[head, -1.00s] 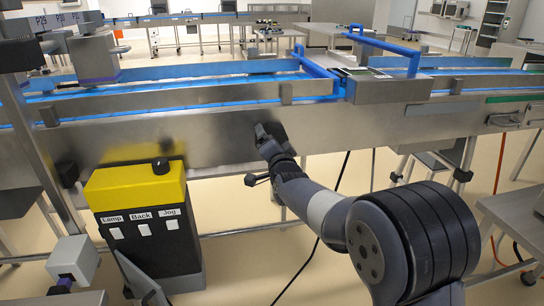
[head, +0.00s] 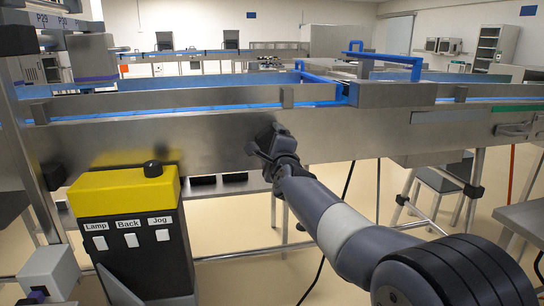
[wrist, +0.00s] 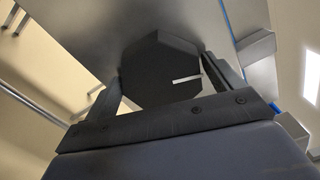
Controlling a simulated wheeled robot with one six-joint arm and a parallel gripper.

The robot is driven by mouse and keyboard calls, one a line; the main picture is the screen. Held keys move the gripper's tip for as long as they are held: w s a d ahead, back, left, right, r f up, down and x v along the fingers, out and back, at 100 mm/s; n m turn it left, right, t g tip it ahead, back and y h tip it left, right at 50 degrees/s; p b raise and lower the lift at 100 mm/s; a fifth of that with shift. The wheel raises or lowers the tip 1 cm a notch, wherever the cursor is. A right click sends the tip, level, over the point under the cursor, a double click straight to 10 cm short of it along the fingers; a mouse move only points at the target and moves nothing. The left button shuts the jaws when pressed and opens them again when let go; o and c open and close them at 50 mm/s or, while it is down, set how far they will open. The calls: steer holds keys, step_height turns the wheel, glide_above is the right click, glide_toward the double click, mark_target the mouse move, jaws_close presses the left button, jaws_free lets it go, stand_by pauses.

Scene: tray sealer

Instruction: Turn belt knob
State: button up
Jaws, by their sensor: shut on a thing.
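The belt knob (wrist: 158,72) is a dark, many-sided knob with a white pointer line, on the metal side of the conveyor. In the wrist view it sits between the two fingers of my gripper (wrist: 163,78), with one finger at each side. The white line points towards the right finger. In the head view my gripper (head: 264,146) is at the conveyor's side panel, shut on the knob. The gripper and wrist mostly hide the knob there.
A yellow-topped control box (head: 125,190) with a black button and Lamp, Back and Jog switches stands at the left. The conveyor (head: 190,130) with blue belt edges runs across. A stool (head: 445,185) stands beneath at the right.

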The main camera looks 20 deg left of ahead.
steer(key=shift+m+b, duration=0.45)
steer(key=shift+m, duration=0.85)
steer(key=shift+r, duration=0.1)
steer(key=o, duration=0.8)
steer(key=shift+w, duration=0.1)
steer(key=shift+c, duration=0.2)
steer(key=b+v, duration=0.2)
steer(key=v, duration=0.9)
steer(key=shift+w+a, duration=0.1)
steer(key=shift+a, duration=0.05)
